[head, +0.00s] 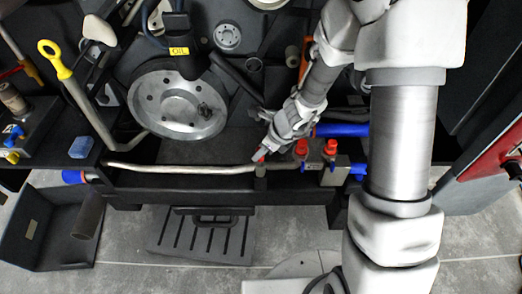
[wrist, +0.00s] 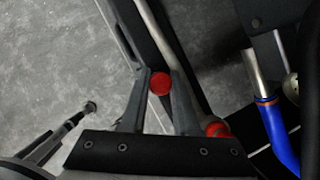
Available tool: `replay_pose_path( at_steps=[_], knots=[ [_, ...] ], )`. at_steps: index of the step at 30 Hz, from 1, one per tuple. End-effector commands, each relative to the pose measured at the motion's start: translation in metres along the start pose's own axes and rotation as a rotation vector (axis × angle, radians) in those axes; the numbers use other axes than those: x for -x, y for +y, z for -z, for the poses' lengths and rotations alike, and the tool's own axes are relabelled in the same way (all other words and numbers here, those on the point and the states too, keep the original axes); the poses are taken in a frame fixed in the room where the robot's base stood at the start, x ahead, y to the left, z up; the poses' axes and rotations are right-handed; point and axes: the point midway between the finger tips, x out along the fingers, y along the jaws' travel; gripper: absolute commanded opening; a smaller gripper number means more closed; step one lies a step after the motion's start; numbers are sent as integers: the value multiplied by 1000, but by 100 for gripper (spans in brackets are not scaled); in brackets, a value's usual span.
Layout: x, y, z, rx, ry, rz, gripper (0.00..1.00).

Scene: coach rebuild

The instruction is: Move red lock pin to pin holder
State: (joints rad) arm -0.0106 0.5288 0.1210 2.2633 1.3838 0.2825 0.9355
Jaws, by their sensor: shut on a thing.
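My gripper (head: 264,150) is over the front rail, with its fingertips pointing down and left. In the wrist view, my gripper (wrist: 161,76) is shut on the red lock pin (wrist: 161,85), whose round red head shows between the two fingertips. In the head view, a small red part of the lock pin (head: 259,156) shows at the fingertips. A short grey cylinder (head: 260,171) stands just below it on the rail. I cannot tell whether this is the pin holder, or whether the pin touches it. The pin's lower end is hidden.
A block with red caps (head: 320,152) and blue fittings stands close to the right of my gripper. A pale hose (head: 180,169) runs along the rail. A large pulley (head: 178,98) lies behind left. A black slotted step (head: 205,236) and open grey floor are in front.

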Motion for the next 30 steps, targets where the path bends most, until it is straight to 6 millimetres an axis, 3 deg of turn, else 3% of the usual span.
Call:
replay_pose_path(
  at_steps=[3, 4, 9, 16, 20, 30],
  knots=[
    [-4, 0, 2, 0, 0, 0, 0],
    [-3, 0, 1, 0, 0, 0, 33],
    [-2, 0, 1, 0, 0, 0, 63],
    [-2, 0, 1, 0, 0, 0, 66],
    [-2, 0, 1, 0, 0, 0, 89],
    [-1, 0, 1, 0, 0, 0, 89]
  ],
)
